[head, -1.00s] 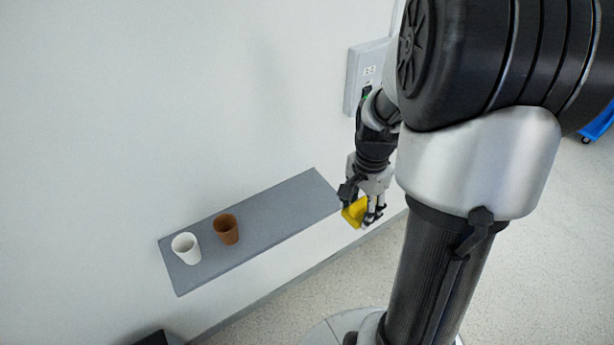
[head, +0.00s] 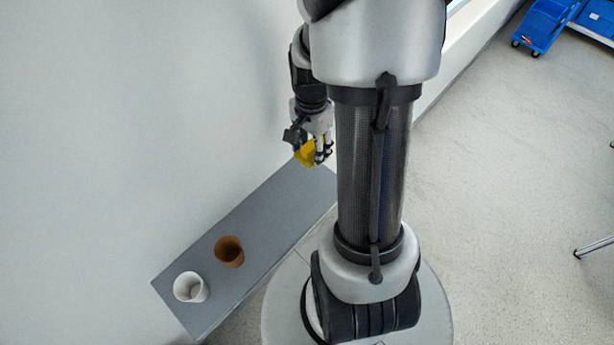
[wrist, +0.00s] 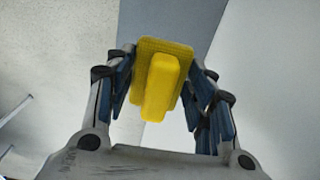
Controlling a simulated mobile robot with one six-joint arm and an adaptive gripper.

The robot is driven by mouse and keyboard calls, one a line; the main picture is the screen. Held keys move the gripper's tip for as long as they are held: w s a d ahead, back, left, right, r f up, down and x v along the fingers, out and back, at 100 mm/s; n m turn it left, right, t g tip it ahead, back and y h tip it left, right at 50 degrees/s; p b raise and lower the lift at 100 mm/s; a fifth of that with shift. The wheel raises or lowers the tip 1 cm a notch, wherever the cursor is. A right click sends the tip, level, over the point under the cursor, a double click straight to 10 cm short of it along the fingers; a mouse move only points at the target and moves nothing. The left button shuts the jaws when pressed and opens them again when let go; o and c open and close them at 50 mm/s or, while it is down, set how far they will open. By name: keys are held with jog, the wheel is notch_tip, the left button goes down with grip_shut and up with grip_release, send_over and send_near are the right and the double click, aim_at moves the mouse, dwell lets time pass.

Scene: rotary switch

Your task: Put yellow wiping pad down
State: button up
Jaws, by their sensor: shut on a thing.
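The yellow wiping pad (head: 306,153) is held in my gripper (head: 312,150), near the far end of the grey shelf (head: 258,222). In the wrist view the pad (wrist: 160,85) sits between the two fingers of my gripper (wrist: 160,92), its raised handle toward the camera. The fingers are shut on it. The grey shelf (wrist: 178,22) shows behind the pad, with pale floor to the left. The gap between pad and shelf cannot be judged exactly.
A white cup (head: 190,287) and a brown cup (head: 229,251) stand on the shelf's near end. The shelf between the brown cup and my gripper is bare. A white wall (head: 120,130) runs along its left side. Blue carts (head: 545,22) stand far off at the upper right.

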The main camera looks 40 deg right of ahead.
aim_at(310, 186)
notch_tip(310, 186, down, 15)
jog(key=shift+r+b, duration=0.1)
jog(key=shift+b, duration=0.95)
jog(key=shift+f, duration=0.3)
jog(key=o, duration=1)
jog(key=shift+r, duration=0.1)
jog(key=shift+c, duration=0.2)
jog(key=shift+r, duration=0.1)
